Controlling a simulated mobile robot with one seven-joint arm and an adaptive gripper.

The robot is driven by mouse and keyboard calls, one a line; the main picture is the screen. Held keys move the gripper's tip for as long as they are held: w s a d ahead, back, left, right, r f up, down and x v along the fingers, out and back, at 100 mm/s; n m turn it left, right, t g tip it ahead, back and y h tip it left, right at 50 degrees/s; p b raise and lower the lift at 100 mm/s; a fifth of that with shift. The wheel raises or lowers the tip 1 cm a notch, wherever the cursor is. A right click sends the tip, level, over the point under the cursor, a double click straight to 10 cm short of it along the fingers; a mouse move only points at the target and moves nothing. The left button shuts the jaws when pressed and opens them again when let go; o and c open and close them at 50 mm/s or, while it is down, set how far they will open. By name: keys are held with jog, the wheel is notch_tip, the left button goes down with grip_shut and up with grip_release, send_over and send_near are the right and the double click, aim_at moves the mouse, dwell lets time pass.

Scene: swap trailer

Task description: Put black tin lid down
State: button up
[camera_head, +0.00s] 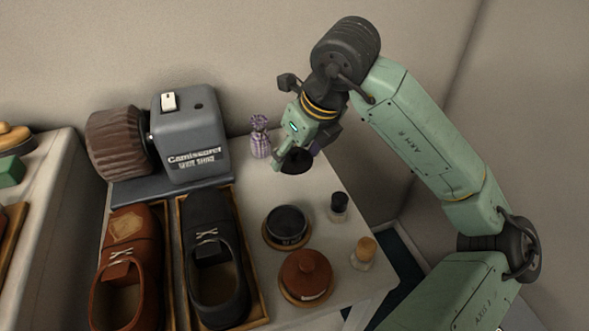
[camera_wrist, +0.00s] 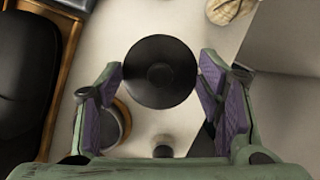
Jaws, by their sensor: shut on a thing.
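The black tin lid (camera_head: 296,161) is a dark round disc with a small knob, held in my gripper (camera_head: 291,159) over the back right of the white table. In the wrist view the lid (camera_wrist: 159,72) lies between the two purple-padded fingers of my gripper (camera_wrist: 162,82), face toward the camera. Whether it touches the table is not clear. The black tin (camera_head: 287,226) stands on a round wooden base nearer the front. In the wrist view it is partly hidden behind the left finger.
A brown tin (camera_head: 305,275), a dark bottle (camera_head: 338,207) and a tan-capped bottle (camera_head: 362,253) stand in front. Brown (camera_head: 133,255) and black (camera_head: 212,245) shoes and a grey shine machine (camera_head: 190,138) fill the left.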

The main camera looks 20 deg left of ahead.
aim_at(299, 163)
jog(key=shift+f, duration=2.7)
jog(key=shift+f, duration=0.2)
jog(key=o, duration=0.8)
jog(key=shift+r, duration=0.1)
jog(key=shift+o, duration=0.2)
jog(key=shift+r+p, duration=0.3)
jog(key=b+v, duration=0.1)
jog(key=v, duration=1)
jog(key=shift+d+r, duration=0.2)
jog(key=shift+r, duration=0.1)
jog(key=shift+s, duration=0.15)
